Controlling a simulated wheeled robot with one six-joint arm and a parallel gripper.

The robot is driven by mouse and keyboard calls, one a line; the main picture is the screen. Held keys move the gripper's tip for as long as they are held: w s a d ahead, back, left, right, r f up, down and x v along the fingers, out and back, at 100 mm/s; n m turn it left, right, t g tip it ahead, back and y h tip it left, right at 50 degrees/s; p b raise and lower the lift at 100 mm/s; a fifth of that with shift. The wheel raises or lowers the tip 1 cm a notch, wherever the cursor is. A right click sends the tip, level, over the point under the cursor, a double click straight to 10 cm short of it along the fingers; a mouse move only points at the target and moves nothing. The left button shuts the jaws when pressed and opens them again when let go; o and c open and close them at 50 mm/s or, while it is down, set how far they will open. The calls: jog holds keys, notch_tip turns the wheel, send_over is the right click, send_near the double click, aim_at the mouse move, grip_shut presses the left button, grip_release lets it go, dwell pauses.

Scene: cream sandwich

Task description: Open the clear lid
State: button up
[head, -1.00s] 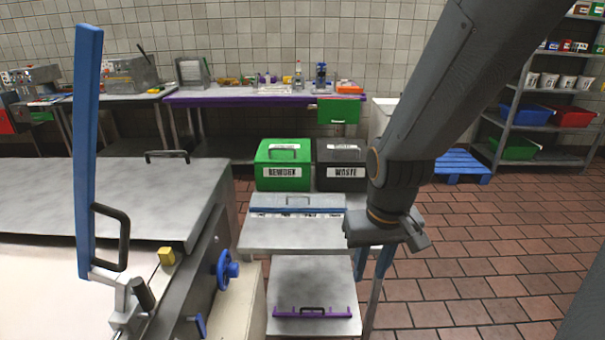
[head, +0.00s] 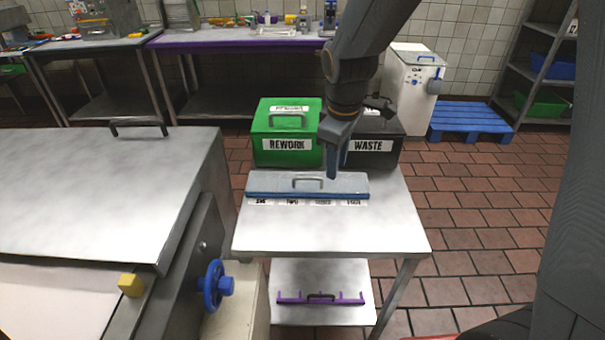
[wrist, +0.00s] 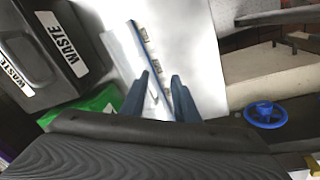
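The clear lid (head: 285,183) is a pale, see-through cover with a grey handle (head: 308,181). It lies closed over a low bin with a blue front edge (head: 305,195) and a row of labels, on the steel table (head: 330,235). My gripper (head: 332,174) points down over the right part of the lid; whether it touches cannot be told. In the wrist view, the two blue fingers of my gripper (wrist: 161,82) are apart, with nothing clearly held between them. The bin's blue edge (wrist: 135,38) runs up between and past the fingertips.
At left are a large steel-covered machine (head: 100,190) and a blue handwheel (head: 213,285). A purple rack (head: 320,299) lies on the lower shelf.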

aim_at(304, 178)
jog(key=w+a+f+n, duration=0.2)
jog(key=w+a+n, duration=0.4)
jog(key=a, duration=0.2)
jog(key=shift+w+d+f+p, duration=0.1)
jog(key=shift+w+f, duration=0.1)
jog(key=shift+f, duration=0.95)
jog(key=shift+w+d+f+p, duration=0.1)
jog(key=shift+w+f, duration=0.15)
jog(key=shift+f, duration=0.9)
jog(key=shift+w+d+f+p, duration=0.1)
jog(key=shift+w+f, duration=0.1)
jog(key=shift+f, duration=0.95)
grip_shut()
